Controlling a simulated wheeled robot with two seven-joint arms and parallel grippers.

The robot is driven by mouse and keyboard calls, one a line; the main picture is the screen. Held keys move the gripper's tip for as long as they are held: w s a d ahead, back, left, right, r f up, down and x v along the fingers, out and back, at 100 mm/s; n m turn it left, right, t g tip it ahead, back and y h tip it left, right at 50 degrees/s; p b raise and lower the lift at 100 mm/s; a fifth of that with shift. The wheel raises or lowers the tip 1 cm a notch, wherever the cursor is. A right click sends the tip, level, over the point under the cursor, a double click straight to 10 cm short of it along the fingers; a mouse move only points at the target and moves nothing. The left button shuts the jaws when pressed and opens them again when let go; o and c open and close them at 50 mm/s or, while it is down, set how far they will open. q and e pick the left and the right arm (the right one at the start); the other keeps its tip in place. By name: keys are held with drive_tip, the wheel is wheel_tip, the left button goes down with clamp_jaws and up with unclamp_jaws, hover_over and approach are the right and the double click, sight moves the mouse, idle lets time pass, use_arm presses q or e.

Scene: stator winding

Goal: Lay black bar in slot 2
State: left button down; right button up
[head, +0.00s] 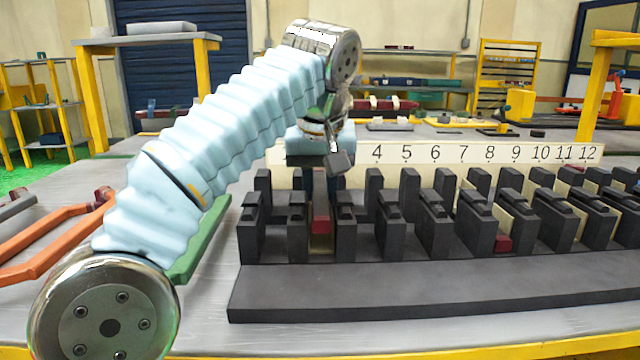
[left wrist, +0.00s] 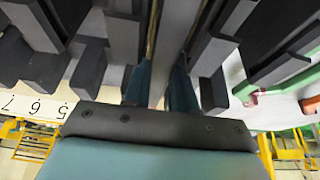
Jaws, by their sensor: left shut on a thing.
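The black slotted stator block (head: 400,295) has a row of upright teeth, with a number plate (head: 460,152) behind it. The plate reads 4 to 12; the lower numbers are hidden by my arm. My left gripper (head: 319,190) points down among the teeth near the left end. In the left wrist view its teal fingers (left wrist: 160,90) are shut on a long dark grey bar, the black bar (left wrist: 172,45), between rows of teeth. In the head view the bar is not clearly seen, and I cannot tell whether it touches the slot floor. My right gripper is not in view.
A red piece (head: 321,222) shows in a pale-lined slot just below my left gripper. Another red piece (head: 503,243) sits in a slot farther right. A green bar (head: 205,240) and orange bars (head: 50,242) lie to the left. Benches and shelves stand behind.

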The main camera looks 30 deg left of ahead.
sight(320, 193)
use_arm(q)
drive_tip(key=c, duration=0.8)
unclamp_jaws()
drive_tip(key=shift+r, duration=0.15)
drive_tip(key=shift+r+p, duration=0.7)
drive_tip(key=shift+p, duration=0.2)
wheel_tip(320, 193, up, 3)
drive_tip(key=p, duration=0.3)
drive_tip(key=shift+r, duration=0.15)
drive_tip(key=shift+r+p, duration=0.45)
drive_tip(key=shift+r, duration=1.6)
